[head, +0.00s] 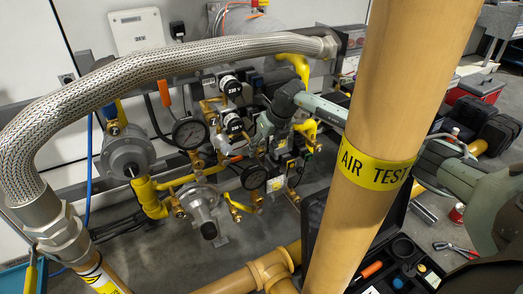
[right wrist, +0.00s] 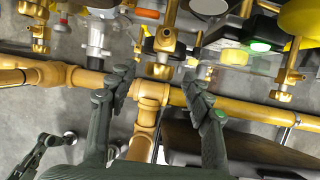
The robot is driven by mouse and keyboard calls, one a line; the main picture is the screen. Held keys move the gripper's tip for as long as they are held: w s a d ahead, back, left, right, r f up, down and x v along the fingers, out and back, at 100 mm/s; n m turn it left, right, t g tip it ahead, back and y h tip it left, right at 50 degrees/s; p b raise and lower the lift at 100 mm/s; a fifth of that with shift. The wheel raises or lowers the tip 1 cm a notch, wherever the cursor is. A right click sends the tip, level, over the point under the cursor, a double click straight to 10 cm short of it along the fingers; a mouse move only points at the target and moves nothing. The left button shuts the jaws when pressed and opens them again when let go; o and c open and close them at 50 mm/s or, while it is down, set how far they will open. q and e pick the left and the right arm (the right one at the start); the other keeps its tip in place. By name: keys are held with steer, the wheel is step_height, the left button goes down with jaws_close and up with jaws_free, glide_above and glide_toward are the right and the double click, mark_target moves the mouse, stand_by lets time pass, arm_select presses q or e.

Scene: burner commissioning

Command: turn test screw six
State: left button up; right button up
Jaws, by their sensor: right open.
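Several brass screws and fittings sit on the gas train, and I cannot tell which is test screw six. In the right wrist view a brass fitting (right wrist: 163,42) lies just beyond the gap between my fingers. Other brass fittings show at the left (right wrist: 40,38) and right (right wrist: 288,82). My right gripper (right wrist: 160,82) is open with nothing between its fingers. In the head view my right gripper (head: 284,108) reaches in over the valves, and the tan pipe partly hides my right arm. A dark jointed part at the lower left of the right wrist view may be my left gripper; its state is unclear.
The upright tan pipe (head: 375,90) marked AIR TEST stands in front. A braided hose (head: 180,60) arches over the train. Pressure gauges (head: 189,133), a grey regulator (head: 127,152) and yellow pipes crowd around. A tool case (head: 395,262) is open below. Red-handled pliers (head: 455,249) lie on the floor.

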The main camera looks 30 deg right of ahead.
arm_select(q)
steer(key=shift+r, duration=0.1)
arm_select(e)
steer(key=shift+x, duration=0.85)
steer(key=shift+r, duration=0.1)
steer(key=c, duration=1.2)
steer(key=shift+o, duration=0.2)
steer(key=shift+a+r+h, duration=0.1)
steer(key=shift+a+h, duration=0.15)
steer(key=shift+h, duration=0.35)
steer(key=shift+a+n+h, duration=0.15)
steer(key=shift+n+h, duration=0.15)
steer(key=shift+h, duration=0.2)
steer(key=h, duration=0.1)
steer(key=h+b, duration=0.1)
steer(key=h, duration=0.1)
steer(key=shift+a+f, duration=0.1)
steer(key=shift+f, duration=0.15)
steer(key=shift+r, duration=0.1)
arm_select(q)
steer(key=v, duration=0.3)
steer(key=shift+a, duration=0.15)
